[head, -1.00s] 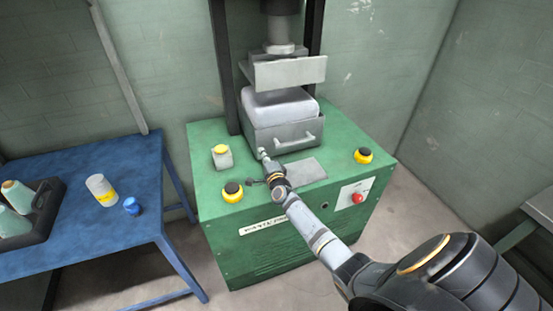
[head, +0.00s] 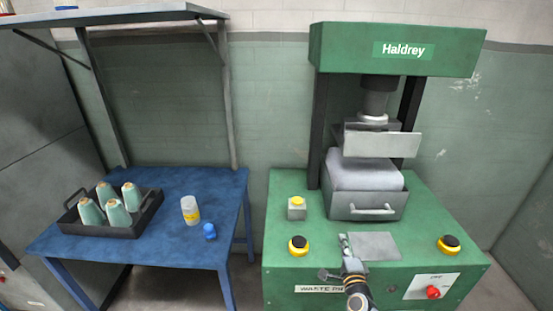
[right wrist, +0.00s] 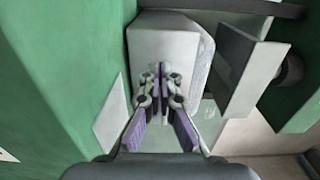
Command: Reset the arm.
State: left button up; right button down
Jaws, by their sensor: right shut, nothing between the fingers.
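My right gripper (head: 343,241) is over the front of the green press's top, just in front of the press's grey bin (head: 367,207). It also shows in the right wrist view (right wrist: 163,72), its fingers together and empty, pointing at the pale bin front (right wrist: 165,38). A gap between the fingertips and the bin shows in the head view. Only the end of my right arm is in the head view, at the bottom edge. My left gripper is in neither view.
A blue table (head: 170,245) at left holds a black tray (head: 132,230) of several green cones, a yellow-labelled bottle (head: 190,210) and a blue cap (head: 210,231).

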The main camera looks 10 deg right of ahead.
jog(key=a+n+y, duration=0.1)
jog(key=a+n, duration=0.1)
jog(key=s+a+n+y, duration=0.1)
jog(key=a+n+y, duration=0.1)
jog(key=a, duration=0.1)
jog(key=a+n+y, duration=0.1)
jog(key=a, duration=0.1)
jog(key=shift+s+a+r+n+g+y, duration=0.1)
jog(key=shift+s+a+n+g+y, duration=0.05)
jog(key=shift+s+n+g+y, duration=0.2)
jog(key=s+a+f+n+g+y, duration=0.2)
jog(key=s+a+n+g+y, duration=0.25)
jog(key=s+a+n, duration=0.35)
jog(key=s+d+n+g+h, duration=0.3)
jog(key=s+n+g, duration=0.1)
jog(key=s, duration=0.5)
jog(key=s+d+n+g+h, duration=0.3)
jog(key=s+n+g, duration=0.15)
jog(key=s, duration=0.45)
notch_tip(320, 180, down, 26)
jog(key=s+d+m+g, duration=0.1)
jog(key=s+d+g, duration=0.1)
jog(key=s+d+f, duration=0.1)
jog(key=s+f, duration=1.5)
jog(key=s, duration=0.3)
jog(key=shift+f+g, duration=0.35)
jog(key=shift+f, duration=0.05)
jog(key=shift+d, duration=0.15)
jog(key=shift+m, duration=0.3)
